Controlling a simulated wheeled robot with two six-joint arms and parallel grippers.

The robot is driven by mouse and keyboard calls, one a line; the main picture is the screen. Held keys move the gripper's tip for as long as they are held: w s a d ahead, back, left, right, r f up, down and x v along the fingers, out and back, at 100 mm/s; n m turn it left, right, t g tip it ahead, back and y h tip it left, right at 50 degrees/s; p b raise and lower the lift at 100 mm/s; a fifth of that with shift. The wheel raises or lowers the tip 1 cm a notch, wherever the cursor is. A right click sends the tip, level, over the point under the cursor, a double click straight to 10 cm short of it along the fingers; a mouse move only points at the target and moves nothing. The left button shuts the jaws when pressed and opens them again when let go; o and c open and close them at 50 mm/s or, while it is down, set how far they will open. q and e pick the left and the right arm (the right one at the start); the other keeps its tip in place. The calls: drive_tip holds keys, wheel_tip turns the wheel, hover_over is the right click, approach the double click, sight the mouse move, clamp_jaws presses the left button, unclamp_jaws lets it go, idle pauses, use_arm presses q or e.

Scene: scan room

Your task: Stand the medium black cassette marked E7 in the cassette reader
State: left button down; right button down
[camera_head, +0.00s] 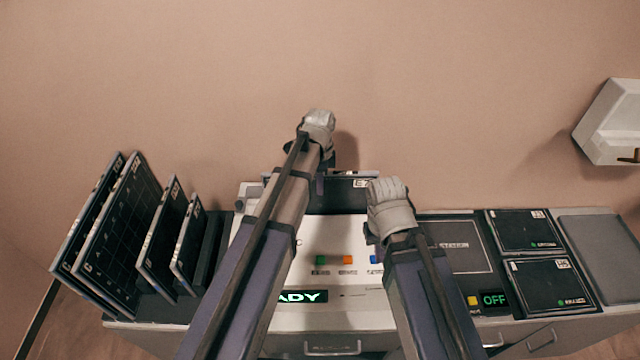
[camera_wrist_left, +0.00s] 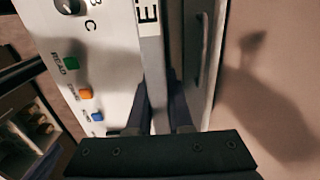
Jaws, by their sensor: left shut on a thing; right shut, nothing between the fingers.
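The medium black cassette marked E7 (camera_head: 345,198) stands upright behind the front panel of the cassette reader (camera_head: 326,240), its label at the top edge. My left gripper (camera_head: 321,183) is above it, shut on its top edge. In the left wrist view, the cassette's edge (camera_wrist_left: 150,60) runs between the fingers of my left gripper (camera_wrist_left: 160,112), with part of the label showing. The cassette's lower part is hidden, so I cannot tell how deep it sits. My right gripper (camera_head: 390,207) is in front and to the right, shut and empty; its fingertips are hidden.
A rack at the left holds several upright black cassettes (camera_head: 118,235). Coloured buttons (camera_head: 347,260) and a green READY display (camera_head: 303,296), partly covered by my arm, are on the reader. Flat panels (camera_head: 530,230) lie at right. A white wall unit (camera_head: 610,125) hangs far right.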

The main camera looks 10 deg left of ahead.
use_arm(q)
drive_tip(key=shift+f, duration=0.2)
drive_tip(key=c, duration=0.7)
unclamp_jaws()
drive_tip(key=shift+c, duration=0.2)
drive_tip(key=shift+r, duration=0.1)
wheel_tip(320, 180, up, 8)
drive_tip(key=p, duration=0.7)
drive_tip(key=shift+p, duration=0.3)
wheel_tip(320, 180, up, 6)
drive_tip(key=p, duration=0.6)
